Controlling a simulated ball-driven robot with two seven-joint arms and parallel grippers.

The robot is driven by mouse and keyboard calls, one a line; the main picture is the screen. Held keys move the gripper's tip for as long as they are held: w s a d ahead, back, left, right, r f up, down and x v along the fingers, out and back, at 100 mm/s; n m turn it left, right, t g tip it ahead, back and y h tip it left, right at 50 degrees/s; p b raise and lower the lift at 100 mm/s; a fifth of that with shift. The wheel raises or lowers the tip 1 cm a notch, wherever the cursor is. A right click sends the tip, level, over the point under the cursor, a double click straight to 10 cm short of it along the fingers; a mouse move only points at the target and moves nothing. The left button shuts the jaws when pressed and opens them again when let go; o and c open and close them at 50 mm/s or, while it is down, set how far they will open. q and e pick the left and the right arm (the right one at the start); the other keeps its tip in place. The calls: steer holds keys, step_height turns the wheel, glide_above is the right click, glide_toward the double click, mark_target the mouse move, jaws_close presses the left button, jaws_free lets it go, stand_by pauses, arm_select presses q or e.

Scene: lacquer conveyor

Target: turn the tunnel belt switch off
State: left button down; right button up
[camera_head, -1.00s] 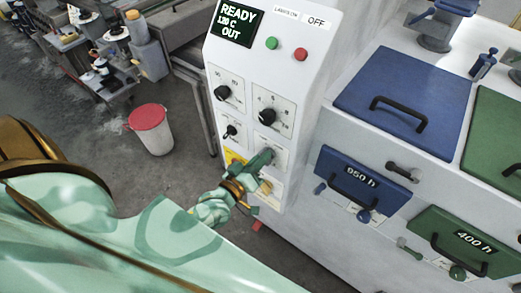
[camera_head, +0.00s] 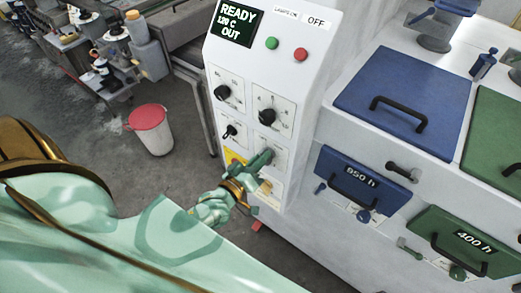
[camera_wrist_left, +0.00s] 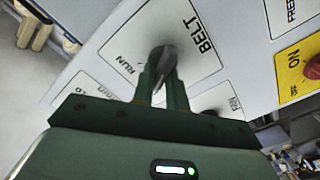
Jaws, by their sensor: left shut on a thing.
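The control cabinet (camera_head: 262,75) has a white front panel. The belt switch (camera_wrist_left: 165,58) shows in the left wrist view as a dark metal lever on a white plate (camera_wrist_left: 190,22) marked BELT and RUN. My left gripper (camera_wrist_left: 164,78) is shut on the lever, one green finger on each side. In the head view my left gripper (camera_head: 262,158) reaches the lower part of the panel from below left and hides the lever. The plate's marking at the other end of the lever's travel cannot be read. My right gripper is not in view.
A black toggle (camera_head: 230,131) and two dials (camera_head: 222,92) (camera_head: 267,116) sit close above the gripper. A yellow plate (camera_wrist_left: 295,66) with a red knob is nearby. Blue drawers and lids (camera_head: 405,95) stand right; a red-lidded bin (camera_head: 150,130) stands left on the floor.

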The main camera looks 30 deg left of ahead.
arm_select(q)
steer(key=c, duration=1.6)
jaws_free()
steer(key=shift+a, duration=0.1)
steer(key=shift+o, duration=0.7)
steer(key=shift+s, duration=0.1)
steer(key=s+a+b, duration=0.1)
steer(key=s+b, duration=0.1)
steer(key=s, duration=1.4)
steer(key=shift+a, duration=0.2)
